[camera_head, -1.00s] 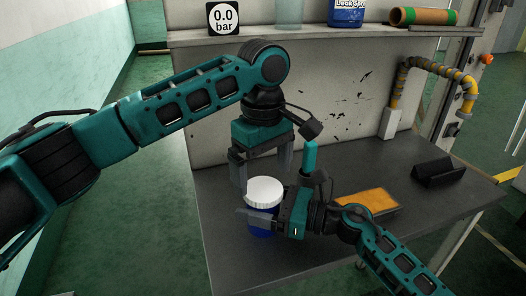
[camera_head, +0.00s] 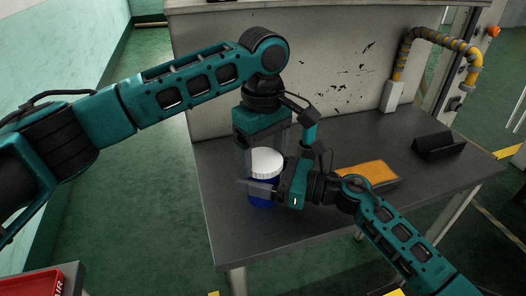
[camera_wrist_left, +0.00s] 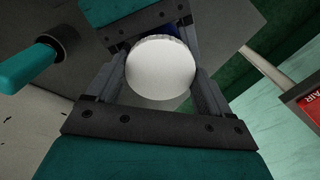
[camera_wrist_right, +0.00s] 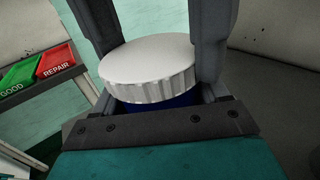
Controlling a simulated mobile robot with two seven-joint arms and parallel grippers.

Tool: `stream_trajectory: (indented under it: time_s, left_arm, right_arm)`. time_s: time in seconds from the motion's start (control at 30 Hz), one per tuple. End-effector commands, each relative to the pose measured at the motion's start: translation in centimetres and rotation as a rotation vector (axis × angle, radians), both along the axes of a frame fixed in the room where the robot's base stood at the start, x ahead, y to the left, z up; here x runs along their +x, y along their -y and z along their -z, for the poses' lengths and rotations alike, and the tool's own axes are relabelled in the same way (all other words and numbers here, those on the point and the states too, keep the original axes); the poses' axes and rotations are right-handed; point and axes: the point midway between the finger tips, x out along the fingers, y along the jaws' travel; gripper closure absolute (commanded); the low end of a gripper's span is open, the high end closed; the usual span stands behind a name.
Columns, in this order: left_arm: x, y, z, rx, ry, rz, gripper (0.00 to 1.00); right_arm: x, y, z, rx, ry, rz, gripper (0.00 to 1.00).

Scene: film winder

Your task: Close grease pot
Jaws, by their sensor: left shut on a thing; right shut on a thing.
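The grease pot is a blue jar (camera_head: 262,195) standing on the grey workbench. Its white ribbed lid (camera_head: 265,163) sits on top and looks level; the right wrist view shows the lid (camera_wrist_right: 150,68) with a dark blue strip of pot below it. My right gripper (camera_head: 258,190) is shut on the blue pot body from the right side. My left gripper (camera_head: 264,158) points down from above, its fingers on either side of the lid, shut on it. The left wrist view shows the lid's round white top (camera_wrist_left: 160,70) between the fingers. The thread is hidden.
An orange-topped pad (camera_head: 368,174) and a black holder (camera_head: 438,146) lie to the right on the workbench (camera_head: 225,235). A yellow hose (camera_head: 440,37) stands at the back right. A red bin (camera_head: 35,284) is at the lower left. The bench's front left is clear.

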Motion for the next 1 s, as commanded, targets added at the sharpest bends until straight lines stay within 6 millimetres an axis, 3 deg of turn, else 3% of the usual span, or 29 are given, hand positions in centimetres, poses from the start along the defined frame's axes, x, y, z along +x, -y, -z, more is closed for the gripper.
stream_trajectory:
  time_s: [0.17, 0.2, 0.4, 0.67, 1.0]
  left_arm:
    - [0.0, 0.0, 0.0, 0.0, 0.0, 0.0, 0.55]
    - [0.0, 0.0, 0.0, 0.0, 0.0, 0.0, 0.18]
    - [0.0, 0.0, 0.0, 0.0, 0.0, 0.0, 0.0]
    - [0.0, 0.0, -0.4, 0.0, 0.001, 0.0, 0.0]
    - [0.0, 0.0, -4.3, 0.0, 0.001, 0.0, 0.0]
  right_arm:
    - [0.0, 0.0, 0.0, 0.0, 0.0, 0.001, 1.0]
    - [0.0, 0.0, 0.0, 0.0, 0.0, 0.001, 1.0]
    - [0.0, 0.0, 0.0, 0.0, 0.0, 0.001, 1.0]
    - [0.0, 0.0, 0.0, 0.0, 0.0, 0.001, 1.0]
    - [0.0, 0.0, 0.0, 0.0, 0.0, 0.001, 1.0]
